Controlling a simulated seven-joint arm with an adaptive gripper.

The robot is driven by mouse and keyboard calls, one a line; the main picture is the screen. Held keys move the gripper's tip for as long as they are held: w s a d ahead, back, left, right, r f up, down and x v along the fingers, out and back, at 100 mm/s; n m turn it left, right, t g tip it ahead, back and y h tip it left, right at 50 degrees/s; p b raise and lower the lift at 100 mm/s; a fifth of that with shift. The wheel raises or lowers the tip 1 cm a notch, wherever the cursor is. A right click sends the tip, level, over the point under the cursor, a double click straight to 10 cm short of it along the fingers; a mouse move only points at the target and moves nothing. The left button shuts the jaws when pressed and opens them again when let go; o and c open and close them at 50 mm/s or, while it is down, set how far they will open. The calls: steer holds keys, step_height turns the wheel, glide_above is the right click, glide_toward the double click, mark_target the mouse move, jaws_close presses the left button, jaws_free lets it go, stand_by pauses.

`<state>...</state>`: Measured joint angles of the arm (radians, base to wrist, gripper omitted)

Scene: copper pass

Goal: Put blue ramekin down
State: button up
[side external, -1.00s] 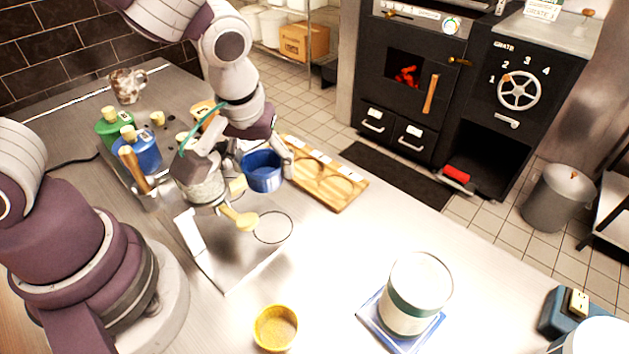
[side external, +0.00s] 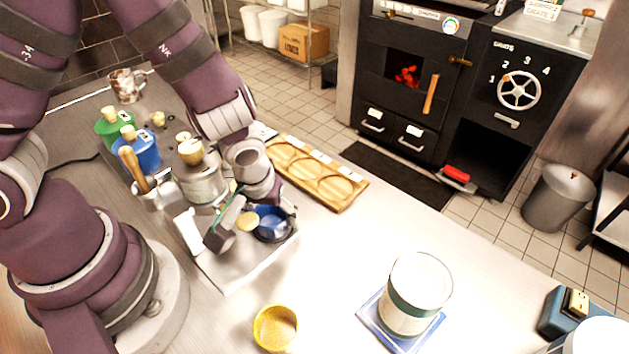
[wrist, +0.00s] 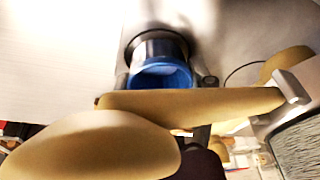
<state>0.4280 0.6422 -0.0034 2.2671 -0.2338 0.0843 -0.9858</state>
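The blue ramekin (side external: 272,226) is low over the metal tray (side external: 232,272), near its right side. It also shows in the wrist view (wrist: 163,76) between my fingertips. My gripper (side external: 268,207) points down with its fingers on either side of the ramekin and appears shut on it. Large cream-coloured shapes (wrist: 95,145) cover much of the lower wrist view.
A wooden board with round recesses (side external: 318,174) lies behind the tray. A yellow cup (side external: 276,328) stands in front, and a white and green tin (side external: 417,292) at the right. Blue (side external: 142,150) and green (side external: 114,127) containers stand at the left. The counter between cup and tin is clear.

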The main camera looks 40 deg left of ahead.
steer(key=shift+o, duration=0.4)
steer(key=shift+r, duration=0.2)
steer(key=v, duration=1.2)
steer(key=shift+a, duration=0.1)
